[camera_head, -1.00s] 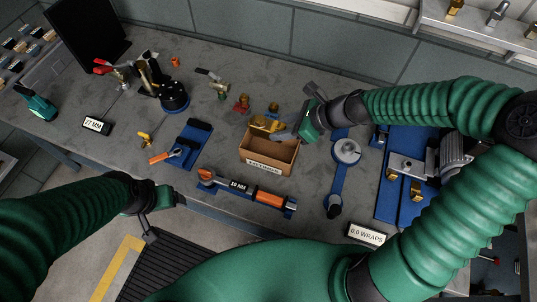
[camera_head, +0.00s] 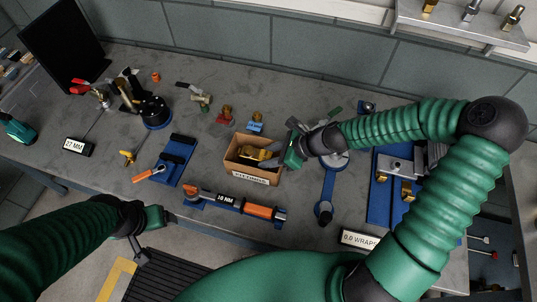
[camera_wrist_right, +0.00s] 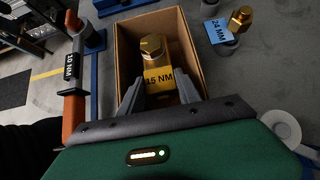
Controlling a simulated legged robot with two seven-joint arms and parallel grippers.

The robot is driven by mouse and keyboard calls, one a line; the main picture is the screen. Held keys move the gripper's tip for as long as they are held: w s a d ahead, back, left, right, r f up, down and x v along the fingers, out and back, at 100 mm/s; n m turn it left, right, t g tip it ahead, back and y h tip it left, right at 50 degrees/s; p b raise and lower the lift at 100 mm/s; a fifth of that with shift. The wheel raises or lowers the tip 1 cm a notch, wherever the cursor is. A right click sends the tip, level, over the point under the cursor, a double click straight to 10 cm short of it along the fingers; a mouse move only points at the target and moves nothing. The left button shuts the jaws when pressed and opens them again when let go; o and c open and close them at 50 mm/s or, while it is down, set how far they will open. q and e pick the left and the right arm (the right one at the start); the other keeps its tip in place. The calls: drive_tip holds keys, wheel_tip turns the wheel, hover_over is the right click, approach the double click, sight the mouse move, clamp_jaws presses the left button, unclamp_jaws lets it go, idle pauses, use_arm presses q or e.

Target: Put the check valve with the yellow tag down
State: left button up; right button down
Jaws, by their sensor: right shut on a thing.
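The brass check valve (camera_wrist_right: 152,47) has a yellow tag (camera_wrist_right: 157,80) reading 15 NM. My right gripper (camera_wrist_right: 160,92) is shut on it, a finger on each side. In the head view the valve (camera_head: 256,153) is within the opening of the open cardboard box (camera_head: 238,169), partly hidden by my gripper (camera_head: 272,161). Whether it touches the box floor I cannot tell. My left gripper (camera_head: 150,233) is low at the left, off the bench's front edge; its jaw opening is unclear.
A brass fitting with a blue 24 NM tag (camera_wrist_right: 218,30) stands behind the box. A red-tagged fitting (camera_head: 225,115) is left of it. An orange-handled torque wrench (camera_head: 232,203) lies in front of the box. A blue stand (camera_head: 328,185) is to the right.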

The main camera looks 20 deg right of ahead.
drive_tip(key=shift+d+f, duration=0.1)
drive_tip(key=shift+f, duration=0.3)
drive_tip(key=c, duration=1.1)
unclamp_jaws()
drive_tip(key=shift+a, duration=0.2)
drive_tip(key=shift+r, duration=0.1)
